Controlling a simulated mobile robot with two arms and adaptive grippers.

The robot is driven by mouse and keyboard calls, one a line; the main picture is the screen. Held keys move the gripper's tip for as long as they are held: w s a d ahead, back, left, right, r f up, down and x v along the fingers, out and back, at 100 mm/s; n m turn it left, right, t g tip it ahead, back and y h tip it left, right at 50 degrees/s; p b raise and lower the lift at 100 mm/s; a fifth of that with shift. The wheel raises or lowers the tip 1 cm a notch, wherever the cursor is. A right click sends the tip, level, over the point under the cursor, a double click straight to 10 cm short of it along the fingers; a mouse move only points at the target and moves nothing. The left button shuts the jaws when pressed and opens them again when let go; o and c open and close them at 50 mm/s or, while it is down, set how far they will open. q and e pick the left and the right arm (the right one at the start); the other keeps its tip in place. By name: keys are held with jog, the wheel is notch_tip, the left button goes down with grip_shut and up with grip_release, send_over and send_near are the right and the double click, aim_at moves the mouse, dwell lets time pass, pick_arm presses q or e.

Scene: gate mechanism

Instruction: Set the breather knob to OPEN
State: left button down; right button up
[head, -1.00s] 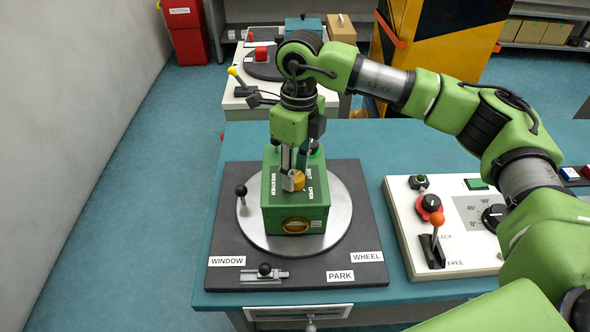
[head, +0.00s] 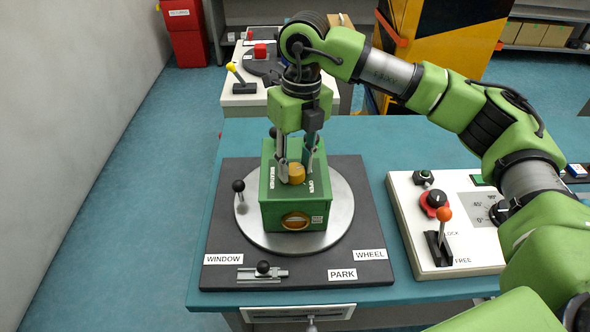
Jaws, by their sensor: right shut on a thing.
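The green box (head: 281,216) stands on a round metal plate (head: 340,211) on the dark board. The yellow breather knob (head: 296,174) is on its top, between the printed words BREATHER (head: 272,177) and OPEN (head: 312,187). My right gripper (head: 297,177) points down from above and is shut on the knob, one finger on its left and one on its right. The right finger hides part of the lettering beside OPEN. I cannot tell which way the knob points. My left gripper is not in view.
A black-knobbed lever (head: 239,187) stands left of the box. A slide (head: 262,273) lies at the board's front, near the WINDOW, PARK and WHEEL labels. A white panel (head: 431,264) with an orange-tipped lever (head: 444,216) stands to the right.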

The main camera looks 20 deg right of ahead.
aim_at(299, 170)
jog(key=m+b, duration=0.3)
jog(key=m, duration=0.3)
jog(key=shift+f, duration=0.1)
jog(key=m+b, duration=0.2)
jog(key=m, duration=0.1)
jog(key=shift+m+t, duration=0.3)
jog(key=shift+m, duration=0.1)
jog(key=shift+s+m+b, duration=0.1)
jog(key=shift+m+b, duration=0.4)
jog(key=shift+m, duration=0.9)
jog(key=o, duration=1.1)
jog(key=shift+r, duration=0.2)
jog(key=r, duration=1.1)
jog(key=shift+s+d+r, duration=0.25)
jog(key=shift+s+r, duration=0.05)
jog(key=shift+r, duration=0.1)
